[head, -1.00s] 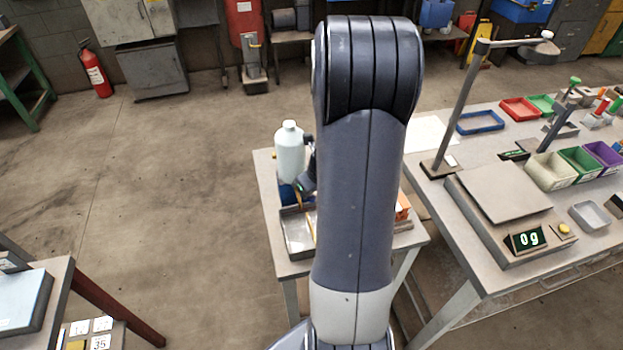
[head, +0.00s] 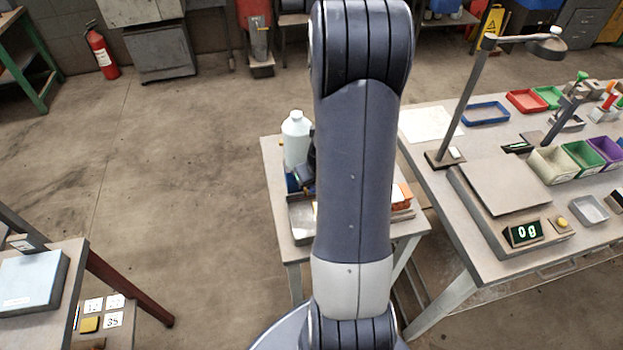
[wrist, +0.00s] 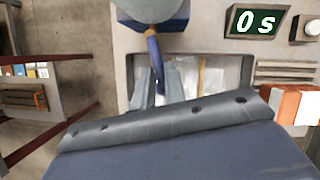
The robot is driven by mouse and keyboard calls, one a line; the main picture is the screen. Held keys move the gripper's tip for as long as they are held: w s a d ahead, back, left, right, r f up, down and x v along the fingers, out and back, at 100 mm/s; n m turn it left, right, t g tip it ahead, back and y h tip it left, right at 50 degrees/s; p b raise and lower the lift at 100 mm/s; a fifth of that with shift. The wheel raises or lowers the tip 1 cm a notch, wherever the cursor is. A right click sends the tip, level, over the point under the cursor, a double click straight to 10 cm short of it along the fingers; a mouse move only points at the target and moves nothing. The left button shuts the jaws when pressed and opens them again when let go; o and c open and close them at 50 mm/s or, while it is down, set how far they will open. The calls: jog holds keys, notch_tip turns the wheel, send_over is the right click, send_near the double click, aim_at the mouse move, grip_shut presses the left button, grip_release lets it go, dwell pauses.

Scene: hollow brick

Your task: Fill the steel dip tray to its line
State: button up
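The steel dip tray (head: 302,222) sits on the small table, partly hidden by my arm. In the wrist view its rim (wrist: 129,82) frames a grey inside with a thin yellowish strip; I cannot make out any liquid level. A white bottle (head: 296,143) stands behind the tray on a blue block (head: 291,183). In the wrist view a blue lever (wrist: 154,58) hangs from a brassy tap (wrist: 150,30) over the tray's back edge. My gripper (wrist: 160,88) is at the lever, with a pale finger on each side; I cannot tell whether they touch it.
A display (wrist: 255,22) reading what looks like 0 s stands behind the tray at right. An orange and white box (wrist: 295,104) lies right of the tray. The bench at right holds a scale (head: 524,234) reading 0 g and several bins. Open floor lies left.

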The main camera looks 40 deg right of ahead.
jog(key=shift+o, duration=0.7)
jog(key=shift+r, duration=0.1)
jog(key=shift+s+r, duration=0.1)
jog(key=shift+r, duration=0.2)
jog(key=p+v, duration=0.2)
jog(key=v, duration=0.8)
jog(key=shift+p, duration=0.4)
jog(key=b+x, duration=0.3)
jog(key=x, duration=0.8)
jog(key=shift+s+f, duration=0.1)
jog(key=shift+r, duration=0.25)
